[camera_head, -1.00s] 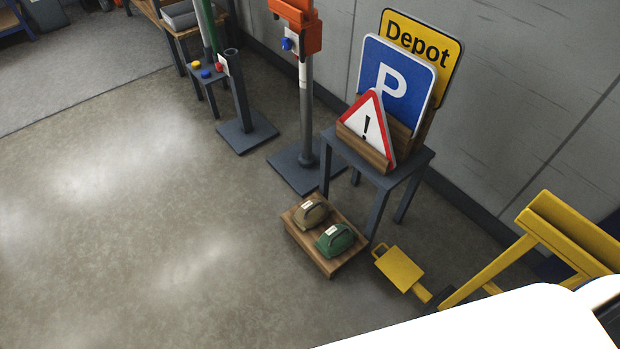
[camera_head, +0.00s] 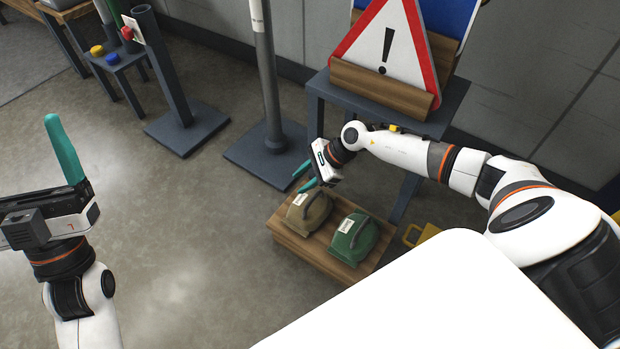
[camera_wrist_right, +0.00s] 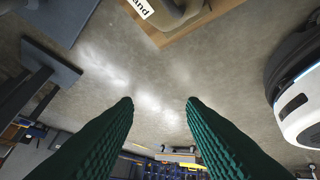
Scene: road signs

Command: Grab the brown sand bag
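The brown sand bag (camera_head: 311,212) lies on a low wooden platform (camera_head: 290,240), left of a green bag (camera_head: 354,238). It has a white label and a dark handle. My right gripper (camera_head: 302,178) is just above and behind the brown bag, apart from it. In the right wrist view my right gripper (camera_wrist_right: 160,103) has its two green fingers wide apart with only floor between them. Part of the brown bag (camera_wrist_right: 178,10) shows at the top edge there. My left gripper (camera_head: 45,195) is raised at the left; one finger shows, set to the side, the other is out of frame.
A grey table (camera_head: 450,105) with a warning sign (camera_head: 388,50) stands behind the platform, close to my right arm. A post on a square base (camera_head: 262,150) stands left of it. A yellow object (camera_head: 418,234) lies right of the platform.

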